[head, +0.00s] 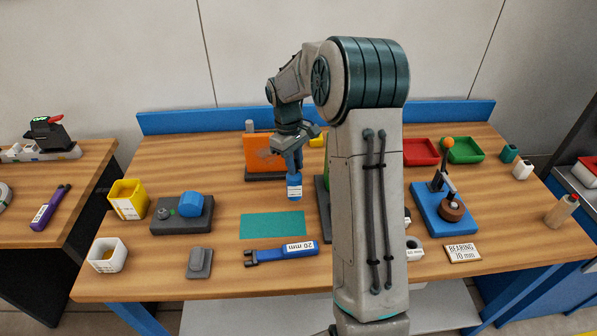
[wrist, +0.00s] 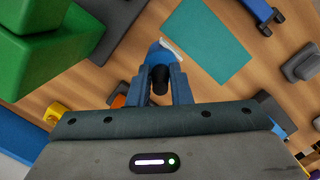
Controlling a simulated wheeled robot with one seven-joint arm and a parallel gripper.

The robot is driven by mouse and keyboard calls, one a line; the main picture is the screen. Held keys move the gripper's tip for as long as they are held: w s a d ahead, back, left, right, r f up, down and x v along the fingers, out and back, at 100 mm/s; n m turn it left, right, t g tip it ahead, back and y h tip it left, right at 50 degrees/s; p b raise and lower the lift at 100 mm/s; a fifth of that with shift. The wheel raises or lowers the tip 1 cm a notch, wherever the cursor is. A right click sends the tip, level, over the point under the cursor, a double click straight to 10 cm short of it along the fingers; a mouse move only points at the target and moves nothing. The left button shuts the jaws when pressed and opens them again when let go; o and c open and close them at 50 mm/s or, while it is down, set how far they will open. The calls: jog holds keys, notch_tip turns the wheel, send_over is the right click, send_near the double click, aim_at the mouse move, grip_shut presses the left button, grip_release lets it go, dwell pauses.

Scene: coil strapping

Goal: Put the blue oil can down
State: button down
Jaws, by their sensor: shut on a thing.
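The blue oil can (head: 294,188) has a white label and hangs upright below my gripper (head: 293,165) in the head view. My gripper is shut on it. In the wrist view the can (wrist: 154,56) shows between the two blue fingers (wrist: 160,82), with a dark part between the fingertips. A flat teal mat (head: 272,225) lies bare on the wooden table (head: 225,260), in front of the can in the head view. The mat also shows in the wrist view (wrist: 207,45). I cannot tell exactly how far the can is above the table.
A blue 20 mm wrench (head: 285,252) lies in front of the mat. An orange panel (head: 262,152) stands behind the can. A green block (wrist: 45,60) is near the gripper. A grey block with a blue knob (head: 182,213) stands left. My arm hides the middle right.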

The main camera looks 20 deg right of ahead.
aim_at(294, 179)
jog(key=shift+f+p, duration=0.3)
jog(key=shift+f, duration=1.55)
jog(key=shift+f, duration=0.2)
jog(key=c, duration=1.3)
grip_release()
